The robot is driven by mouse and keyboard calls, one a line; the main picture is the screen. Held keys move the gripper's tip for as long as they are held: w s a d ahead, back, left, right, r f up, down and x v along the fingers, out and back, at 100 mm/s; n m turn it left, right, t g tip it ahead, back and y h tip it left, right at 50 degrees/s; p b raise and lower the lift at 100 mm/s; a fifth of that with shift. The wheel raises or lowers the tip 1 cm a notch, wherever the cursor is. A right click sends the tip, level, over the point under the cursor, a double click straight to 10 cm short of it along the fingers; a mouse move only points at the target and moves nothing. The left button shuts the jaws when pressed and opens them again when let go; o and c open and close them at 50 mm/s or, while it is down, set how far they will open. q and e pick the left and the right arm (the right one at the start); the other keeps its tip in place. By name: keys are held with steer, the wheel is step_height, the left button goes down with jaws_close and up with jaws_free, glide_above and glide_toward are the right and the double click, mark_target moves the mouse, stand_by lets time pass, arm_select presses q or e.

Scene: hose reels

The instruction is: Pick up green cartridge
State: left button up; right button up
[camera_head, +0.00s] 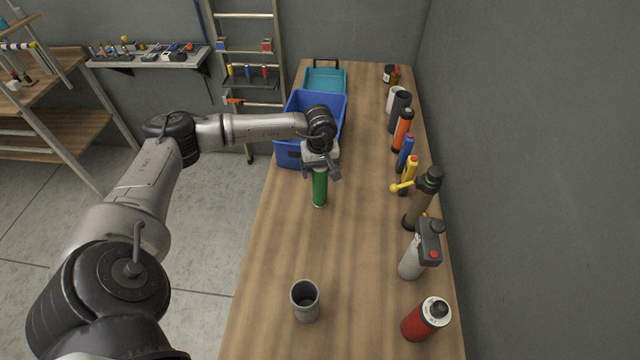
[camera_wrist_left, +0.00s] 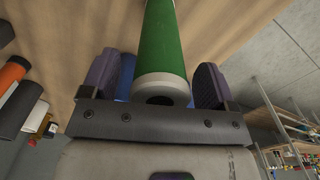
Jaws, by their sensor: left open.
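The green cartridge (camera_head: 320,187) stands upright on the wooden bench, in front of the blue crate. My left gripper (camera_head: 321,168) is over its top end, coming down from above. In the left wrist view the green cartridge (camera_wrist_left: 162,50) lies between the two dark fingers of the left gripper (camera_wrist_left: 155,85). The fingers are open, with a gap visible on each side of the cartridge's pale end ring. My right gripper is not in view.
The blue crate (camera_head: 285,153) stands just behind the cartridge, with a teal tray (camera_head: 325,75) farther back. Several bottles and canisters, including a red one (camera_head: 424,320), line the right wall. A grey cup (camera_head: 306,303) stands nearer. The bench between is clear.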

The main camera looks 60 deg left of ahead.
arm_select(q)
steer(key=shift+c, duration=0.2)
steer(key=c, duration=1.3)
steer(key=shift+r, duration=0.1)
